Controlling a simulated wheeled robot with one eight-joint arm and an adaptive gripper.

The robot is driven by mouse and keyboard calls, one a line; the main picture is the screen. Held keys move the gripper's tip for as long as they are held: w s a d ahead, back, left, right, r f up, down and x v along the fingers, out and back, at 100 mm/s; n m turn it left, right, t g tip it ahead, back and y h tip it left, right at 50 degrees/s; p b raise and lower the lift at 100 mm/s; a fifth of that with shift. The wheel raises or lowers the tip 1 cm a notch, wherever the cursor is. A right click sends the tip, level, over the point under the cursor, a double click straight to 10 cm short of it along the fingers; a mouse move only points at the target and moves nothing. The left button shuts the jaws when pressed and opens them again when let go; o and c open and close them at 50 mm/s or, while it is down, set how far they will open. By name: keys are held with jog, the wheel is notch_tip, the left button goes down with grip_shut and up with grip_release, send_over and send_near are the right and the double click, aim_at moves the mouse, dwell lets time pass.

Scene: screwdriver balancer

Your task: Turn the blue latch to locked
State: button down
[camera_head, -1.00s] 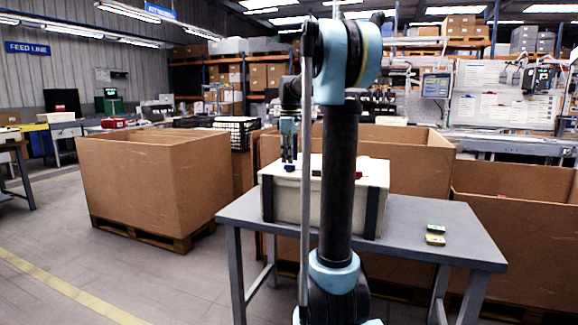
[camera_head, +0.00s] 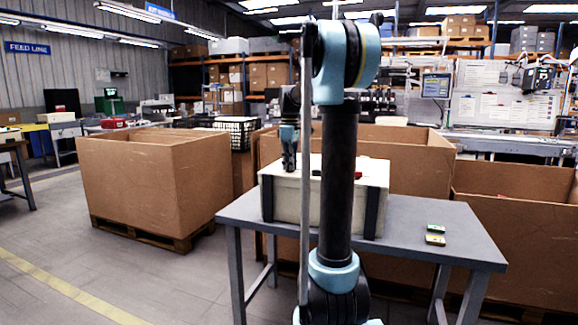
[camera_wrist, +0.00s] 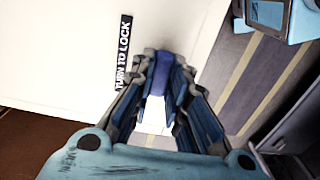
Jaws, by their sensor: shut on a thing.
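The cream box (camera_head: 287,198) with black corner straps stands on the grey table. My gripper (camera_head: 289,165) points down at the left part of its lid in the head view. In the wrist view my gripper (camera_wrist: 163,66) is shut on the blue latch (camera_wrist: 160,76), whose blue top shows between the fingertips. The fingers hide the latch's sides. A black label reading "TURN TO LOCK" (camera_wrist: 123,52) lies on the white lid beside the latch. The latch is hidden behind the fingers in the head view.
The grey table (camera_head: 452,235) has free room on its right, where two small green and yellow items (camera_head: 435,235) lie. Large cardboard bins (camera_head: 150,190) stand around the table.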

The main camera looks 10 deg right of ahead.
jog(key=shift+m, duration=0.3)
jog(key=m, duration=0.3)
jog(key=shift+w+m, duration=0.1)
jog(key=shift+m, duration=0.2)
jog(key=m, duration=0.4)
jog(key=shift+m, duration=0.3)
jog(key=m, duration=0.4)
jog(key=shift+m, duration=2.5)
jog(key=c, duration=1.6)
grip_release()
jog(key=shift+o, duration=0.2)
